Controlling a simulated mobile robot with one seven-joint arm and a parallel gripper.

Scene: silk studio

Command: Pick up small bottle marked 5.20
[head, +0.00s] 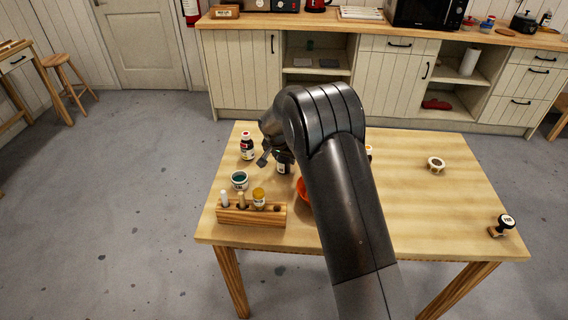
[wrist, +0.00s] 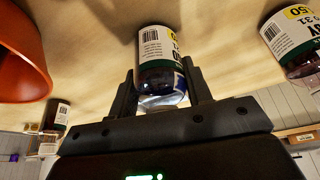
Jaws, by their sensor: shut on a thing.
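My gripper (head: 273,158) is over the left part of the table, partly hidden by my arm. In the wrist view, my gripper (wrist: 158,74) has its two fingers on either side of a small dark bottle (wrist: 158,50) and is shut on it. This bottle has a white label with a barcode and a yellow mark that is cut off, so I cannot read a full number. It also shows below the gripper in the head view (head: 283,168). I cannot tell whether it touches the table.
Another dark bottle (head: 247,146) stands left of my gripper. A teal-filled pot (head: 239,180), a wooden rack (head: 250,215) with small vials and an orange bowl (head: 302,192) are close by. A stamp (head: 506,222) and a round wooden piece (head: 436,163) lie right. The table's right half is mostly clear.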

